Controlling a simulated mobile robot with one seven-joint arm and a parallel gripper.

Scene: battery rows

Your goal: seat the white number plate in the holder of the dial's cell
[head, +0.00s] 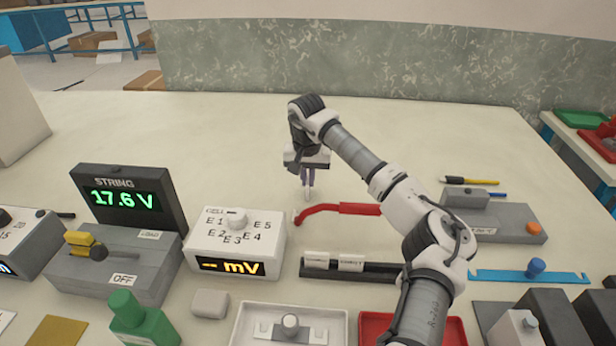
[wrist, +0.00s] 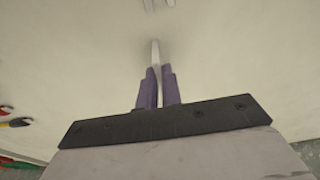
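My gripper (head: 308,180) is above the bare tabletop behind the dial box, fingers pointing down. Its purple fingers (wrist: 158,88) are closed around a thin white piece, seen nearly edge-on, which looks like the white number plate (wrist: 156,54); its tip also shows below the fingers in the head view (head: 309,193). Any number on it is hidden. The white dial box (head: 207,239) has a knob (head: 236,219) among the marks E1 to E5 and reads "-- mV"; I cannot tell which mark the knob points at. The dial's cell and its holder cannot be made out.
A black rack (head: 379,274) holds two white plates at its left. A red-handled tool (head: 345,209) lies between gripper and rack. The STRING display (head: 130,198) reads 17.6 V. A white tray (head: 339,327) and red tray (head: 449,330) are in front. The table behind is clear.

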